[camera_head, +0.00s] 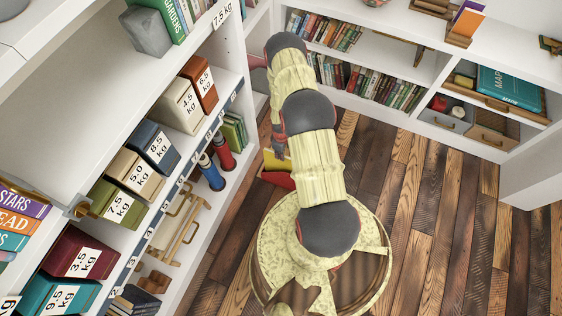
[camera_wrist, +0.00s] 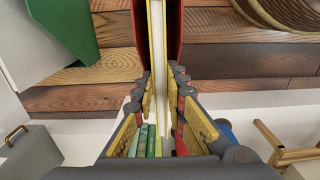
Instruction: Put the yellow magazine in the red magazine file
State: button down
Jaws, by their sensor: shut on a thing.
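The yellow magazine (camera_head: 276,160) shows beside my arm in the head view, with the red magazine file (camera_head: 279,181) just below it. In the wrist view the magazine (camera_wrist: 157,50) is seen edge-on, pale pages with a thin yellow cover. Its far part lies between the two red walls of the file (camera_wrist: 175,38). How deep it sits is hidden. My gripper (camera_wrist: 160,105) is shut on the near part of the magazine, a finger on each side. In the head view my gripper (camera_head: 279,148) is partly hidden by my arm.
The left shelf (camera_head: 205,185) holds a blue bottle (camera_head: 211,173), a red bottle (camera_head: 223,152), green books (camera_head: 235,131) and weight-labelled boxes (camera_head: 150,146). A bookcase (camera_head: 420,72) stands at the back. The plank floor (camera_head: 425,225) is clear to the right.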

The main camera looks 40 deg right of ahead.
jog(key=b, duration=0.2)
send_over(281, 166)
jog(key=shift+f, duration=2.95)
jog(key=shift+w+d, duration=0.4)
jog(key=shift+w, duration=0.05)
jog(key=c, duration=2.3)
grip_release()
jog(key=shift+s+f, duration=0.1)
jog(key=shift+f, duration=0.05)
jog(key=o, duration=0.5)
jog(key=shift+r, duration=0.2)
